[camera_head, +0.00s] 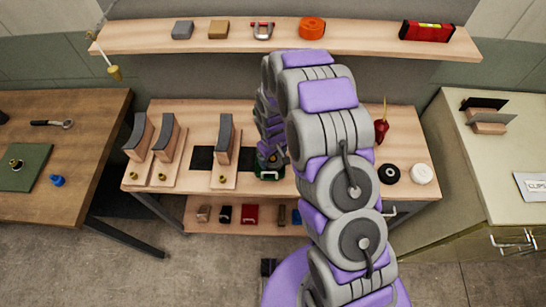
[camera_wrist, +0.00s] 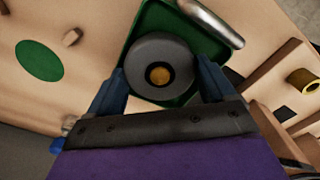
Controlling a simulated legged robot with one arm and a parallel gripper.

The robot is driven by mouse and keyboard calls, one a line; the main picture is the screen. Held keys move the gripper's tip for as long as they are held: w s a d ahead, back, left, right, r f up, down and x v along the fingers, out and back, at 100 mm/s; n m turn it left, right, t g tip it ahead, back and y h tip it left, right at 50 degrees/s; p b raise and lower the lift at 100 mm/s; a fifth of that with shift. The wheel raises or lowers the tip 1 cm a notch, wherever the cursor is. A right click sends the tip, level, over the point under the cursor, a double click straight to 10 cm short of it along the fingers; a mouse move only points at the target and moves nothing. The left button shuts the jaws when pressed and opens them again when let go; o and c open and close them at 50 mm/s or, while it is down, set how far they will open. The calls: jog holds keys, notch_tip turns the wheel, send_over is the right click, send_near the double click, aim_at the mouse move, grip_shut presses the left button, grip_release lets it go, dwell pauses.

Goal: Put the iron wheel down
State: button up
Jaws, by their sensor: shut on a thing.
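The iron wheel (camera_wrist: 145,50) is a dark grey disc with a brass-coloured centre, seen in the wrist view. My gripper (camera_wrist: 161,76) is shut on it, with one blue finger on each side. A green tray (camera_wrist: 152,16) with a raised rim lies behind the wheel in that view; I cannot tell whether the wheel touches it. In the head view my gripper (camera_head: 269,160) is at the middle bench, just above the green tray (camera_head: 268,173). My arm hides most of the wheel there.
The middle bench (camera_head: 196,118) holds curved-top blocks on boards (camera_head: 224,140) left of my gripper. A black disc (camera_head: 389,174) and a white disc (camera_head: 421,174) lie to the right. A green round patch (camera_wrist: 39,60) and a shiny metal handle (camera_wrist: 212,22) show in the wrist view.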

jog(key=shift+s+a+f, duration=0.35)
jog(key=shift+a+f, duration=0.1)
jog(key=shift+a, duration=0.1)
jog(key=shift+s+d+f, duration=0.15)
jog(key=shift+s+f, duration=0.1)
jog(key=shift+f, duration=0.1)
jog(key=o, duration=1.4)
jog(key=shift+w+f, duration=0.2)
jog(key=shift+w, duration=0.05)
jog(key=shift+o, duration=0.2)
jog(key=shift+w, duration=0.15)
jog(key=shift+w+r, duration=0.1)
jog(key=shift+r, duration=0.1)
